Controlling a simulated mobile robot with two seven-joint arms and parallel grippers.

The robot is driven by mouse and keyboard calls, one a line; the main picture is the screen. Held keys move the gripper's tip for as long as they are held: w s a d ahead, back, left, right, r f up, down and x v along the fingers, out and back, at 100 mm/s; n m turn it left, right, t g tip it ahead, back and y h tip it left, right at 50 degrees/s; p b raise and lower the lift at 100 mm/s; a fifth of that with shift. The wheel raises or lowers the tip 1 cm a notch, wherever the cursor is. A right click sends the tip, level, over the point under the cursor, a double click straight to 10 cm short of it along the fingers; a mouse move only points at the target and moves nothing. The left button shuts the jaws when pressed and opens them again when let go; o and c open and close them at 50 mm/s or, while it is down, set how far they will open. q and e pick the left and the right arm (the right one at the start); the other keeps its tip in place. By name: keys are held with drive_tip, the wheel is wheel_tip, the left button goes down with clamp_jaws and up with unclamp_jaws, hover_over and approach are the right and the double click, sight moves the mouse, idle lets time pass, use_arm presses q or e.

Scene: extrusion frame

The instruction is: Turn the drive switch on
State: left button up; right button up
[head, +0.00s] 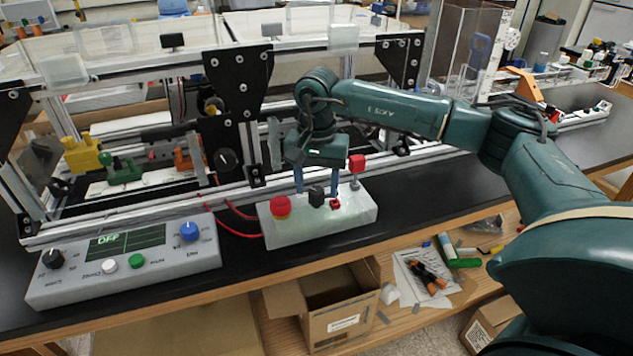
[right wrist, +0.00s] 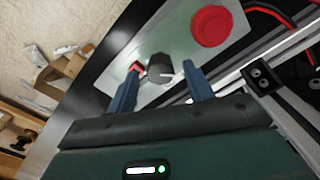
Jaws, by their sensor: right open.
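A pale control box (head: 345,222) sits on the black bench top. It carries a red mushroom button (head: 281,206), a black rotary knob (head: 316,195) and a small red part (head: 335,204). I cannot read any label on it, so I cannot tell for sure which part is the drive switch. My right gripper (head: 315,188) is open and points down at the box. In the right wrist view its fingers (right wrist: 160,78) stand on either side of the black knob (right wrist: 159,67), with gaps; contact is not clear. My left gripper is not in view.
A grey console (head: 190,262) at left has a display (head: 125,241) reading OFF, a black knob, a blue knob (head: 189,231), and white and green buttons. A red-topped post (head: 357,163) stands close behind the gripper. The aluminium frame runs behind the box; red cables lie left of it.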

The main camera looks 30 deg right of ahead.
drive_tip(key=shift+f, duration=0.25)
drive_tip(key=c, duration=1)
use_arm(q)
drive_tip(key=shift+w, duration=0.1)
